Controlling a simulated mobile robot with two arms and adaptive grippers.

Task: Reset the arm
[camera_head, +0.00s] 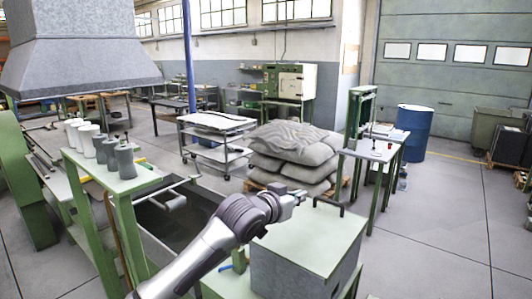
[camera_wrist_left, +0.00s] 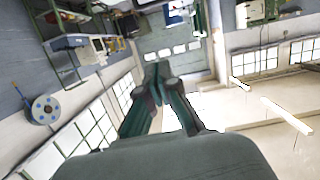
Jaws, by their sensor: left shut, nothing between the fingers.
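My left arm reaches in from the bottom of the head view, over the area beside a grey-green cabinet. Its gripper (camera_head: 297,195) points to the right and is small in that view. In the left wrist view the gripper's two dark green fingers (camera_wrist_left: 157,72) meet at their tips, shut with nothing between them. The wrist view is tilted and shows windows, a wall and the far shop door behind the fingers. My right gripper shows in neither view.
A cabinet (camera_head: 310,240) with a black handle stands just below and right of the gripper. Stacked grey sacks (camera_head: 292,150) lie behind it. A green stand with several grey and white cylinders (camera_head: 124,162) is at left. A blue barrel (camera_head: 413,132) stands at right. Floor at far right is open.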

